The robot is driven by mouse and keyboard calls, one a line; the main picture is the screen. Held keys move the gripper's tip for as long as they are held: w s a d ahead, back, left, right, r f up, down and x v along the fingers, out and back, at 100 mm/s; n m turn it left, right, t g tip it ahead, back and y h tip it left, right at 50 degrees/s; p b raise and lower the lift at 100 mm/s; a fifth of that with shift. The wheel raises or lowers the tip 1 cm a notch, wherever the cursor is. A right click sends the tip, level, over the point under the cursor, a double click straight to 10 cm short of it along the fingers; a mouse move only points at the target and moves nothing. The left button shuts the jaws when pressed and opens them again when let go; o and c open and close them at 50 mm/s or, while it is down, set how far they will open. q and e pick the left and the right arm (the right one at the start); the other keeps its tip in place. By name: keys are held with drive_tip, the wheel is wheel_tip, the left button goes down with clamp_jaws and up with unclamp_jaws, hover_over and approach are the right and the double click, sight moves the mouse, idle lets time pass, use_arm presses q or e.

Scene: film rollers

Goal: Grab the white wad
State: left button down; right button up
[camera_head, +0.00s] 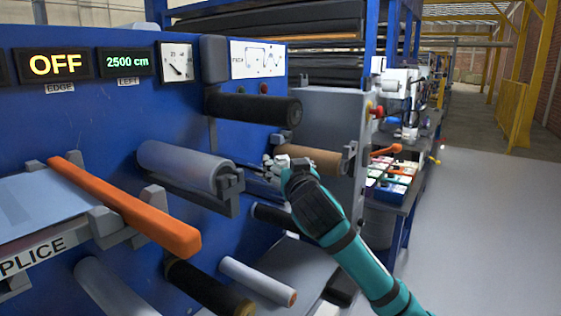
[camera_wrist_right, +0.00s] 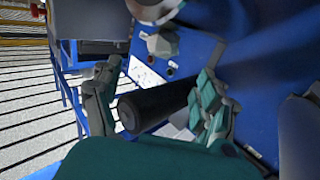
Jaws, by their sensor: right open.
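I cannot pick out a white wad with certainty in either view. My right gripper (camera_head: 277,167) reaches in from the lower right in the head view, in front of the blue machine (camera_head: 225,60) and between the grey roller (camera_head: 185,165) and the brown roller (camera_head: 312,159). In the right wrist view, the fingers of my right gripper (camera_wrist_right: 158,75) are spread apart. A black roller (camera_wrist_right: 152,106) shows between them, farther off, and a small grey faceted piece (camera_wrist_right: 164,43) shows above it. Nothing is seen held. My left gripper is not in view.
An orange bar (camera_head: 125,205) juts out at the lower left. A black roller (camera_head: 253,109) sticks out above my right gripper, and a pale roller (camera_head: 258,280) lies below. A side bench (camera_head: 408,180) stands to the right. The grey floor (camera_head: 490,220) there is clear.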

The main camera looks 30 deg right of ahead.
sight(283, 156)
drive_tip(key=x, duration=0.3)
drive_tip(key=p+x, duration=0.1)
drive_tip(key=x, duration=0.3)
drive_tip(key=shift+w+d+r+p, duration=0.15)
drive_tip(key=shift+w+d+p, duration=0.05)
drive_tip(key=shift+w+p, duration=0.2)
drive_tip(key=shift+w+d, duration=0.1)
drive_tip(key=shift+w, duration=0.1)
drive_tip(key=c, duration=1.1)
drive_tip(key=shift+o, duration=0.2)
